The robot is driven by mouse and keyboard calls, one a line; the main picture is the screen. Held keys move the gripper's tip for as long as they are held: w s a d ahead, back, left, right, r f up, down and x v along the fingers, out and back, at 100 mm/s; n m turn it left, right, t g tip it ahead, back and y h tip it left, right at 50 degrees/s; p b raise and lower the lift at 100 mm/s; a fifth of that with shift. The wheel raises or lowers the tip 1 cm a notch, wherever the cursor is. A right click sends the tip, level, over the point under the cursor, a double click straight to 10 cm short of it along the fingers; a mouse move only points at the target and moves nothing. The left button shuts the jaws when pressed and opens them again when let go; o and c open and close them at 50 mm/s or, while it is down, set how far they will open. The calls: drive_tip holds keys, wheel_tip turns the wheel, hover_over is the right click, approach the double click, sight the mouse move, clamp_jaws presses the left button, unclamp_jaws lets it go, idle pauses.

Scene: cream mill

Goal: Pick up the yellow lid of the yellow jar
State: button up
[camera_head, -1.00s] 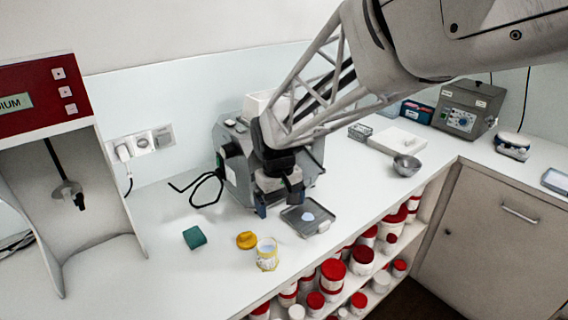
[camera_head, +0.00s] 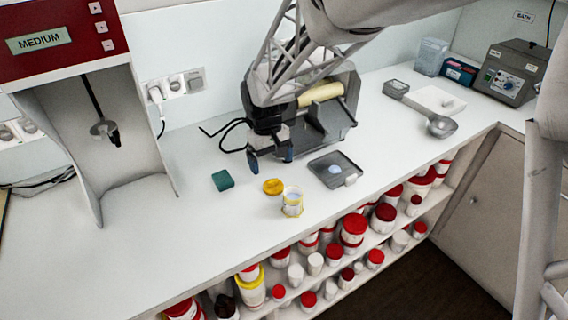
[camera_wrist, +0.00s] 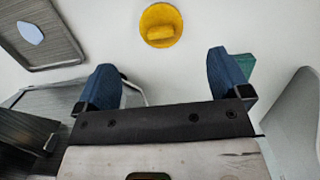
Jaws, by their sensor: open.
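The yellow lid (camera_head: 273,186) lies flat on the white counter, with a raised grip on top. It also shows in the wrist view (camera_wrist: 161,25), at the top middle, ahead of the fingers. The yellow jar (camera_head: 292,202) stands open just to the lid's right and front in the head view; it is out of the wrist view. My gripper (camera_head: 271,163) is behind the lid, above the counter. In the wrist view its two blue-tipped fingers (camera_wrist: 166,82) are wide apart with nothing between them.
A green block (camera_head: 222,180) lies left of the lid. A grey tray (camera_head: 337,169) with a pale item lies to the right. A grey machine (camera_head: 325,115) stands behind my gripper. The red dispenser (camera_head: 60,35) is at left. Shelves of red-lidded jars lie below the counter edge.

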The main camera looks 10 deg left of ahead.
sight(273, 180)
drive_tip(key=shift+s+d+f, duration=0.1)
drive_tip(key=shift+s+f, duration=0.05)
drive_tip(key=shift+f, duration=0.95)
drive_tip(key=shift+f, duration=0.1)
drive_tip(key=shift+s+d+f, duration=0.1)
drive_tip(key=shift+s+f, duration=0.05)
drive_tip(key=shift+f, duration=1.1)
drive_tip(key=shift+s+d+f, duration=0.1)
drive_tip(key=shift+s+f, duration=0.05)
drive_tip(key=shift+f, duration=1.1)
drive_tip(key=c, duration=1)
